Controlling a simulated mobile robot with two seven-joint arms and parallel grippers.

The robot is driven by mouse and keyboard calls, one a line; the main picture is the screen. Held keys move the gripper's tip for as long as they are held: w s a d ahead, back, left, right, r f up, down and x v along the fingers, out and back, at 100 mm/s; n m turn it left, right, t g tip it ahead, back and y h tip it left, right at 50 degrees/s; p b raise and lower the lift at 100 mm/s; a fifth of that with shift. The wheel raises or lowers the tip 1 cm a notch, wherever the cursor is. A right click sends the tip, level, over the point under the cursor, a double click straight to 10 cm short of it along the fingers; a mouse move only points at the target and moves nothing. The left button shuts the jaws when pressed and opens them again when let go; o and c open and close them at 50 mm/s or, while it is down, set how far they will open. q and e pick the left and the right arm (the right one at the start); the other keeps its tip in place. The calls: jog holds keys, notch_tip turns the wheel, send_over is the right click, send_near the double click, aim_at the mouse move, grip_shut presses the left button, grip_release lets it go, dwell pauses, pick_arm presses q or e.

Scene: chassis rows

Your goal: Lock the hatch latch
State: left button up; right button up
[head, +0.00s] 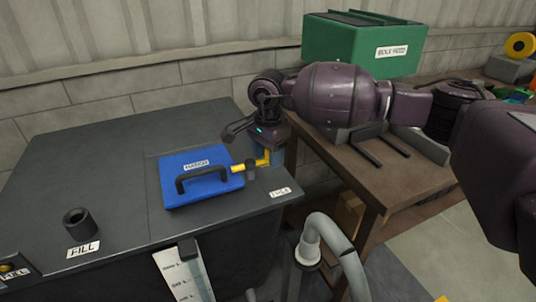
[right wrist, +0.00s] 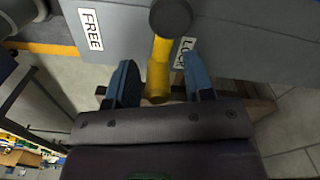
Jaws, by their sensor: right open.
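The blue hatch (head: 178,190) lies closed on the dark tank top, with a black handle on it. A yellow latch lever (head: 263,160) with a dark round pivot (head: 250,166) sits at the hatch's right edge. In the right wrist view the lever (right wrist: 159,78) reaches from its pivot (right wrist: 171,17) to between the fingers of my right gripper (right wrist: 161,85). The gripper is open around the lever, with gaps visible on both sides. The lever lies beside the partly covered LOCK label (right wrist: 184,53), away from the FREE label (right wrist: 90,32). My left gripper is not in view.
A brown workbench (head: 405,183) with a green bin (head: 345,45) stands to the right, beneath my right arm. A grey hose (head: 342,255) rises near the tank's front right. A black filler neck (head: 79,222) stands at the tank's front left.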

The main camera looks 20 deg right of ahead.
notch_tip(320, 180, up, 9)
jog(key=shift+r+p, duration=0.2)
jog(key=shift+p, duration=0.1)
jog(key=shift+r, duration=0.55)
